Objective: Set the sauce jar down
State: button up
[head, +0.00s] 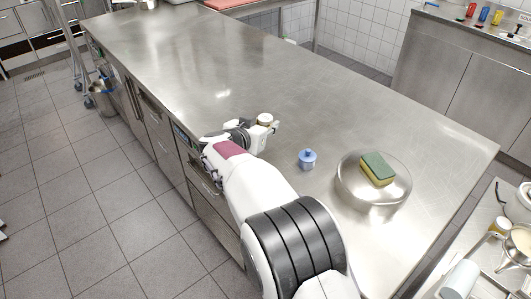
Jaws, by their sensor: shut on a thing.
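The sauce jar (265,118) is a small jar with a pale top and a yellowish-brown band. It is at my gripper (267,127), left of the middle of the head view, over the steel counter near its front edge. My gripper is shut on the jar, and its fingers hide the jar's lower part. I cannot tell whether the jar's base touches the counter.
The steel counter (240,60) is mostly clear beyond the gripper. A small blue lidded pot (307,159) stands to the right. Further right is a round metal bowl (350,187) with a green and yellow sponge (378,168) on it. A red board (228,3) lies at the far end.

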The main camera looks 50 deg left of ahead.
jog(key=shift+w+a+r, duration=0.15)
jog(key=shift+a+r, duration=0.1)
jog(key=shift+r, duration=0.6)
jog(key=shift+d+f, duration=0.1)
send_over(266, 153)
jog(key=shift+f, duration=3.2)
jog(key=shift+f, duration=1.85)
jog(key=shift+f, duration=0.15)
